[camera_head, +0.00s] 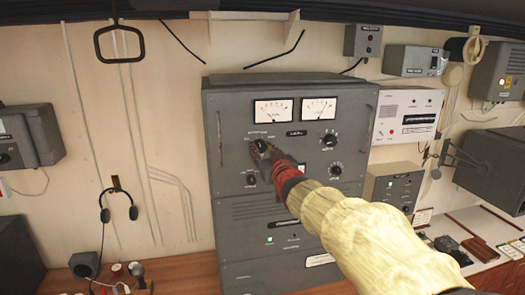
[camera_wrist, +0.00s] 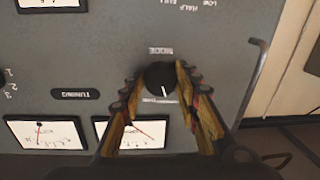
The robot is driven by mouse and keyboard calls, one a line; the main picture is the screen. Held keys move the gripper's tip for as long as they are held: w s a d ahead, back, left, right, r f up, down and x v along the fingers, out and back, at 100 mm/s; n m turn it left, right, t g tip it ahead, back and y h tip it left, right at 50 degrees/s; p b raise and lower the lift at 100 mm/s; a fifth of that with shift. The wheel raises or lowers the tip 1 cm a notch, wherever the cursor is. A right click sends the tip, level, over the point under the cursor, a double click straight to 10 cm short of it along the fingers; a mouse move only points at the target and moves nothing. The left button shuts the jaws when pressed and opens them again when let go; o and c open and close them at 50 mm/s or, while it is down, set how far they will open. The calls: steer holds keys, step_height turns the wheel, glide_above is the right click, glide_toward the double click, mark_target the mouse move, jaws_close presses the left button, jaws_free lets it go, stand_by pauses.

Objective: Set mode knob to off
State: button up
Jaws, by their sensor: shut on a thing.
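The mode knob (camera_wrist: 160,77) is a round black knob on the grey cabinet's front, with the word MODE upside down above it in the wrist view. Its white pointer line points down in that view, toward a small label partly hidden by the fingers. My gripper (camera_wrist: 158,88) has one finger on each side of the knob and is shut on it. In the head view my gripper (camera_head: 262,150) is at the upper left knob position under the left meter, and it mostly hides the knob. The pointer's setting cannot be read there.
The grey cabinet (camera_head: 225,140) carries two meters (camera_head: 273,111), more knobs (camera_head: 328,140) on the right, and side handles. A smaller grey box (camera_head: 392,187) stands to its right. A headset (camera_head: 118,210) hangs on the left wall. A wooden desk runs below.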

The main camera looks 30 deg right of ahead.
steer(key=shift+c, duration=1.2)
steer(key=n+b, duration=0.2)
steer(key=b, duration=0.1)
steer(key=shift+f+n, duration=0.1)
steer(key=shift+n, duration=0.2)
steer(key=n+b, duration=0.1)
steer(key=n, duration=0.1)
steer(key=n+b, duration=0.1)
steer(key=n, duration=0.2)
steer(key=shift+r+g+b, duration=0.2)
steer(key=shift+g+b, duration=0.1)
steer(key=shift+b, duration=0.1)
steer(key=o, duration=1.2)
steer(key=shift+c, duration=0.2)
steer(key=shift+h, duration=0.3)
